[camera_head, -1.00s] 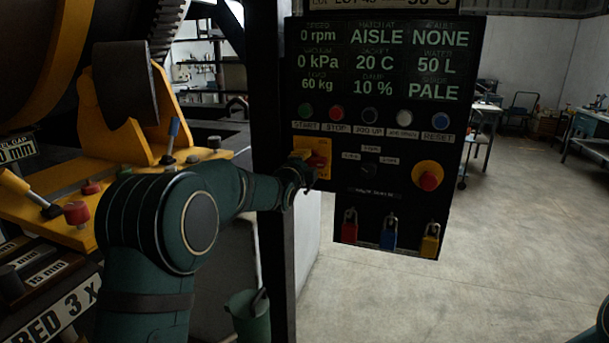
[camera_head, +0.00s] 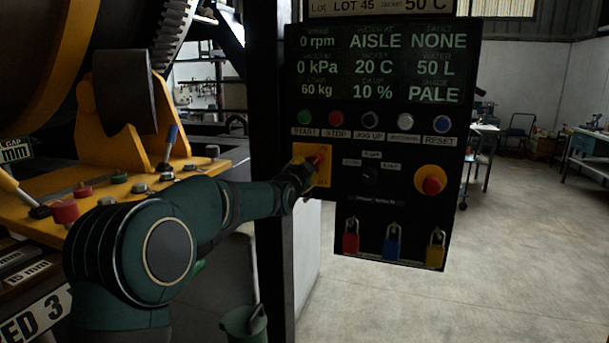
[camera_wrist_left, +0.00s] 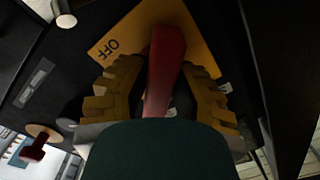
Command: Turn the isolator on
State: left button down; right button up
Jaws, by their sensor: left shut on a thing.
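The isolator is a yellow square plate (camera_head: 325,178) with a red handle (camera_head: 318,160), at the left of the dark control panel (camera_head: 400,215) in the head view. In the left wrist view the red handle (camera_wrist_left: 168,50) stands across the yellow plate (camera_wrist_left: 122,38), where an upside-down OFF mark shows. My left gripper (camera_head: 304,170) is at the isolator, its fingers shut around the handle, one on each side (camera_wrist_left: 160,72). The gripper hides part of the plate in the head view. The ON mark cannot be made out. My right gripper is not in view.
A row of buttons, including START (camera_head: 305,117) and STOP (camera_head: 335,117), is above the isolator. A red mushroom button (camera_head: 431,185) on yellow is to its right. Red, blue (camera_head: 392,245) and yellow padlocks hang below. A black post (camera_head: 272,90) stands close left of the panel.

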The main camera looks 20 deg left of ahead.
pick_arm(q)
jog(key=shift+r, duration=0.2)
dwell(0.3)
jog(key=c, duration=0.8)
grip_release()
jog(key=shift+f, duration=0.1)
jog(key=s, duration=1.2)
jog(key=shift+a, duration=0.2)
jog(key=shift+f, duration=0.15)
